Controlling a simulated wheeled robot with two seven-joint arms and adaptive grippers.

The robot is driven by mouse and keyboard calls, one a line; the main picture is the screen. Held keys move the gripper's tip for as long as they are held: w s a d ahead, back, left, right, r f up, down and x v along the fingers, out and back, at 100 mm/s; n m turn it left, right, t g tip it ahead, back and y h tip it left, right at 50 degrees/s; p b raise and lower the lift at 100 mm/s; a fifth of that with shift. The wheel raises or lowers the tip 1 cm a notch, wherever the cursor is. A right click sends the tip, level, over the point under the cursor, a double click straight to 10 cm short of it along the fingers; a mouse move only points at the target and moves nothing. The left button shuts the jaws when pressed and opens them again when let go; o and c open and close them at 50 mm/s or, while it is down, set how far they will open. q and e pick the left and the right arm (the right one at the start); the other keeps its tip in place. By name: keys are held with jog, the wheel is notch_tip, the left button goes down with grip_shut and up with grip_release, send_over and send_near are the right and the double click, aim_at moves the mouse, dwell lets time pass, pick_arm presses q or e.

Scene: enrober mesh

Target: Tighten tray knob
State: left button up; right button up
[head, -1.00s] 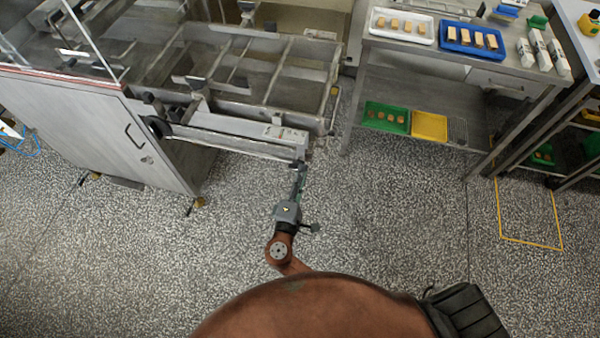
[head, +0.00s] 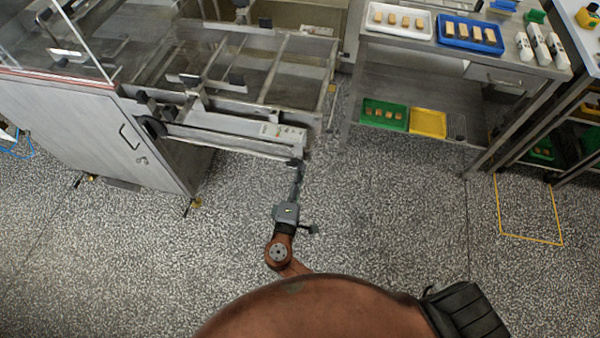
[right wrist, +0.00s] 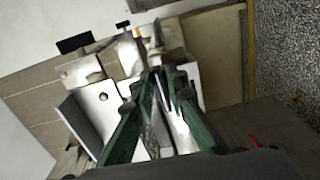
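My right gripper (head: 297,164) reaches forward to the free right end of the conveyor's front rail (head: 230,138), its tips at or just under the rail's end block. In the right wrist view its green fingers (right wrist: 165,84) run close together at pale metal parts (right wrist: 108,92). Whether something sits between the tips is not clear. A knob at the tips cannot be made out; the fingers hide that spot. A round black knob (head: 155,127) sits at the rail's left end. My left gripper is not in view.
The steel machine cabinet (head: 90,135) stands at the left, with framed tray bays behind the rail. A steel table (head: 450,58) at the upper right holds a white tray (head: 400,31) and a blue tray (head: 470,45). The speckled floor between is clear.

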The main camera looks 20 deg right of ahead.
jog(key=o, duration=0.3)
jog(key=shift+r, duration=0.1)
jog(key=v, duration=1.2)
